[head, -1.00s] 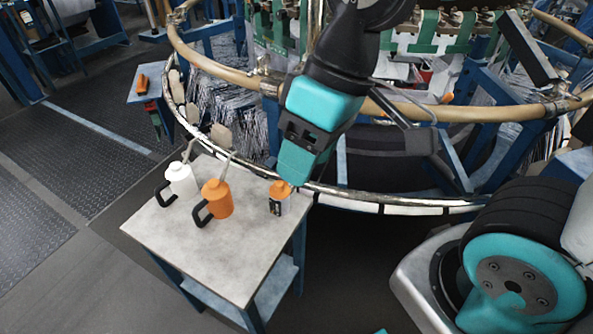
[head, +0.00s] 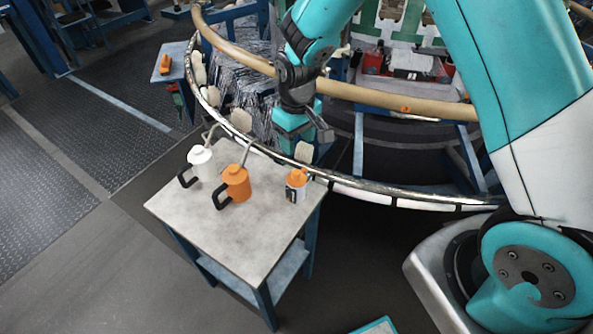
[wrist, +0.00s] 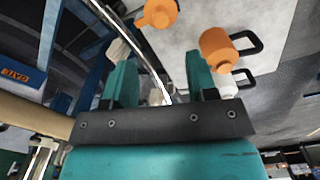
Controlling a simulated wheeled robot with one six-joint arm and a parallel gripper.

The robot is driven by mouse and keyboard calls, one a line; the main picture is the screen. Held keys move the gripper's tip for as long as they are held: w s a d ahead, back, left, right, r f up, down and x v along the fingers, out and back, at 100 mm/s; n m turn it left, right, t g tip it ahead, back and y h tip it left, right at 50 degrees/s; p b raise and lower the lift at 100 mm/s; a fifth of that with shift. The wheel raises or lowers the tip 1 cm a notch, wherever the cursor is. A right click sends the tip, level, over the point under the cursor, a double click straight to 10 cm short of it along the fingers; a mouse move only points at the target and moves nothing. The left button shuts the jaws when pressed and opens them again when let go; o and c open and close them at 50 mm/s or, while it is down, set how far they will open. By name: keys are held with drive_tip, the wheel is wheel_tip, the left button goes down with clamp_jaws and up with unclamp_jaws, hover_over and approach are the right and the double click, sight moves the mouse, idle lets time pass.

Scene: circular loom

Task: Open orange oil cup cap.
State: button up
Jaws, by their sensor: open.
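An orange oil can (head: 236,183) with a black handle and a thin grey spout stands upright on the small table (head: 255,240). A smaller cup with an orange cap (head: 297,184) and a dark label stands to its right. The orange can also shows in the wrist view (wrist: 217,48), with the orange cap (wrist: 157,13) to its upper left. My gripper (head: 304,122) is open and empty, beyond the small cup near the loom's rim. In the wrist view its two teal fingers (wrist: 160,60) are spread, with nothing held between them.
A white oil can (head: 202,163) stands left of the orange one. The loom's curved metal rim (head: 345,187) passes behind the table, with a tan ring (head: 370,97) above it. The table's front half is bare.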

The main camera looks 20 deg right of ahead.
sight(297, 172)
wheel_tip(297, 172, down, 12)
drive_tip(key=shift+r+p, duration=0.1)
drive_tip(key=shift+p, duration=0.45)
clamp_jaws()
